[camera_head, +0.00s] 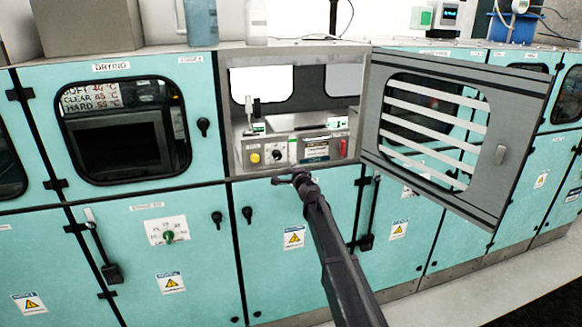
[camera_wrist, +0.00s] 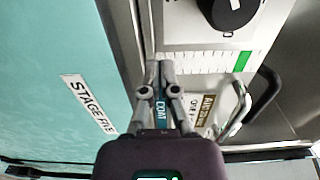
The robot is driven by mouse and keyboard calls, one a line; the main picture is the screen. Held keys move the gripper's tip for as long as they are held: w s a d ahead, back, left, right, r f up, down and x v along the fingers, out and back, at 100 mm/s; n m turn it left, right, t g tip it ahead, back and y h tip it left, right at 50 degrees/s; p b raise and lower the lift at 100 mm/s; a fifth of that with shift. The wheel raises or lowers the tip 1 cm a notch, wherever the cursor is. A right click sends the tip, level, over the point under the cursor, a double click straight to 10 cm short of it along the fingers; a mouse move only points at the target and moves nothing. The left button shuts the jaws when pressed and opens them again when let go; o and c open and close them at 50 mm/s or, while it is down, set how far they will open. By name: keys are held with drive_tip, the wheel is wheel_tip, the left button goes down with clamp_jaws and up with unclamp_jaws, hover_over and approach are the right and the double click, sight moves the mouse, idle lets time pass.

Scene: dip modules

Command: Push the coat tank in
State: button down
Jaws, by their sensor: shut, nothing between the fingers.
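The coat tank (camera_head: 318,147) appears to be the right-hand grey box inside the open cabinet bay, with labels on its front. In the wrist view, a teal label reading COAT (camera_wrist: 160,107) shows between my finger linkages. My gripper (camera_head: 299,179) is at the bay's lower edge, just below and in front of the tank. In the wrist view my gripper (camera_wrist: 163,58) has its fingertips together and holds nothing. Whether the fingertips touch the tank front is unclear. The tank's rear is hidden.
The barred cabinet door (camera_head: 440,125) hangs open to the right of the bay. A control panel (camera_head: 265,154) with a yellow button and black knob sits left of the tank. A metal handle (camera_wrist: 262,108) shows at right in the wrist view. Floor is free at lower right.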

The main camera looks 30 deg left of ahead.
drive_tip(key=v, duration=1.2)
drive_tip(key=c, duration=0.9)
unclamp_jaws()
drive_tip(key=shift+d, duration=0.1)
drive_tip(key=shift+c, duration=0.2)
drive_tip(key=o, duration=0.3)
drive_tip(key=shift+d, duration=0.2)
drive_tip(key=s+d+f+n+g+h, duration=0.2)
drive_tip(key=d+f+n, duration=0.15)
drive_tip(key=d, duration=0.85)
drive_tip(key=s+d+f+n+g+h, duration=0.25)
drive_tip(key=d+f, duration=0.25)
drive_tip(key=d, duration=0.6)
drive_tip(key=s+d+f+n+g+h, duration=0.1)
drive_tip(key=s+d+f+n+g, duration=0.2)
drive_tip(key=d, duration=0.9)
drive_tip(key=s+d+f+g+h, duration=0.1)
drive_tip(key=s+d+f+h, duration=0.1)
drive_tip(key=s+d, duration=0.3)
drive_tip(key=s+d+f+g+h, duration=0.2)
drive_tip(key=s+d, duration=0.3)
drive_tip(key=d, duration=0.8)
drive_tip(key=s+d+f+g+h, duration=0.1)
drive_tip(key=s+d+f+h, duration=0.2)
drive_tip(key=d, duration=0.6)
drive_tip(key=shift+s+d+m+h, duration=0.4)
drive_tip(key=shift+s+h, duration=0.15)
drive_tip(key=shift+s, duration=0.6)
